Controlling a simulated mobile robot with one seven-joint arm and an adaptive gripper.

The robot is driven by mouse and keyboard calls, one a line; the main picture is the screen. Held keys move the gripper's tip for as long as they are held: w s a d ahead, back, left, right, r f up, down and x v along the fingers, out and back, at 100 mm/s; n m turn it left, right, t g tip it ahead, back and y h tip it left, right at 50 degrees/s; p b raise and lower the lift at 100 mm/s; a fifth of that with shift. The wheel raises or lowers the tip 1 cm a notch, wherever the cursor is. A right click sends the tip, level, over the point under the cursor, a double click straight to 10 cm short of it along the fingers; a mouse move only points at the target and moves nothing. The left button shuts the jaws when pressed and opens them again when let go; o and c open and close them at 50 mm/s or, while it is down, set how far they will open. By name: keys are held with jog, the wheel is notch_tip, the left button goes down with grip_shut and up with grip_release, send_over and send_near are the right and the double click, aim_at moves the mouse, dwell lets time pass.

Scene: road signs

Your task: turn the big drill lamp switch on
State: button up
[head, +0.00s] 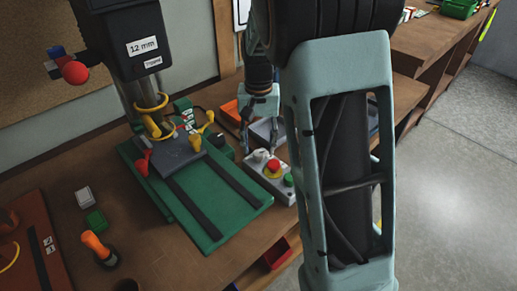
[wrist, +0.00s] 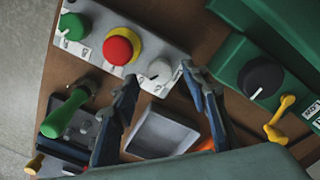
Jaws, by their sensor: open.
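A grey control box (head: 278,190) stands at the right edge of the green drill base (head: 238,205). It carries a green knob (wrist: 72,27), a red button on a yellow collar (wrist: 121,46) and a small pale grey knob (wrist: 159,70). Labels beside them are too small to read, so I cannot tell which control is the lamp switch. My gripper (wrist: 159,76) is open, with its fingertips on either side of the pale knob; contact cannot be told. In the head view my gripper (head: 260,150) is above that end of the box.
The big drill (head: 128,45) stands left of my arm. A black knob (wrist: 261,78) and a yellow lever (wrist: 279,122) are on the green machine. A grey tray (wrist: 160,134) and a green-handled tool (wrist: 68,113) lie near my fingers.

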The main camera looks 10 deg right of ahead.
jog(key=shift+f, duration=1)
grip_shut()
jog(key=shift+n, duration=0.4)
jog(key=n, duration=0.5)
jog(key=shift+n+b, duration=0.3)
jog(key=shift+b, duration=0.1)
jog(key=n, duration=0.5)
jog(key=shift+n, duration=0.4)
